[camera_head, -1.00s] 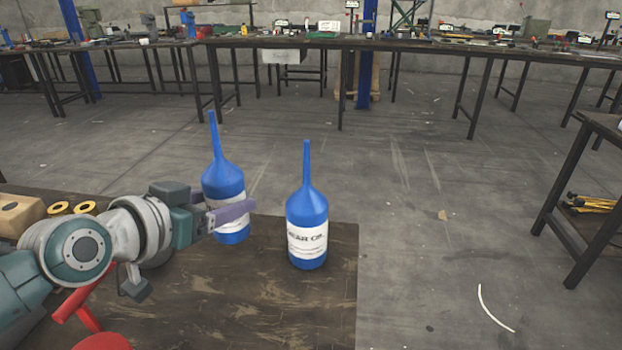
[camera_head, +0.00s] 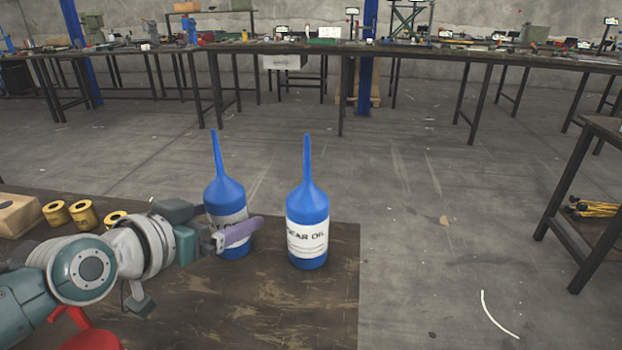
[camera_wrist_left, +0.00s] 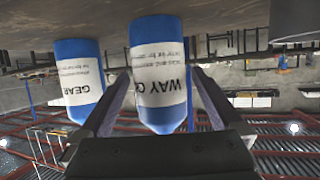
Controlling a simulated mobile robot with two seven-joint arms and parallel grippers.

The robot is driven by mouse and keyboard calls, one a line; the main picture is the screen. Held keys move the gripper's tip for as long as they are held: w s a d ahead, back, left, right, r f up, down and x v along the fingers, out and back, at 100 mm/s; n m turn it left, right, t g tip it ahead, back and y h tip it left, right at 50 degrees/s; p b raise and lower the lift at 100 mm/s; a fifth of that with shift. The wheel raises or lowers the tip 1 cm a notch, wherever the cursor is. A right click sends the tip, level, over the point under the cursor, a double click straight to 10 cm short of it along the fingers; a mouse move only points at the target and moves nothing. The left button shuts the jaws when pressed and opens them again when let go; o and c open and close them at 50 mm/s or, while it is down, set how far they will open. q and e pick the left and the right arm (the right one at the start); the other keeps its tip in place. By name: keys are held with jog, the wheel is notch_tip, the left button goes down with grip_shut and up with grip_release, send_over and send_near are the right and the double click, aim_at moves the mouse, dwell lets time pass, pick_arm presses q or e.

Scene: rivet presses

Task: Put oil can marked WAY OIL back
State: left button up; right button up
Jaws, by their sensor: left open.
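The blue oil can marked WAY OIL (camera_head: 225,192) stands near the far edge of the worktable, its long spout up. In the left wrist view the WAY OIL can (camera_wrist_left: 158,70) shows upside down, between my two fingers. My left gripper (camera_head: 236,234) is open around the can's lower body, one finger on each side. It partly hides the can's label in the head view. A second blue can, marked GEAR OIL (camera_head: 307,225), stands upright to the right, apart from the first. My right gripper is not in view.
The brown worktable (camera_head: 275,315) is clear in front of the cans and ends just right of the GEAR OIL can. Several yellow rolls (camera_head: 82,214), a tan block (camera_head: 18,214) and a red object (camera_head: 92,338) lie at left. Open floor lies beyond.

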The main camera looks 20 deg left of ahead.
pick_arm(q)
jog(key=shift+r+p, duration=0.3)
jog(key=p+v, duration=0.3)
jog(key=v, duration=0.9)
jog(key=shift+p, duration=0.3)
jog(key=shift+a+f, duration=0.1)
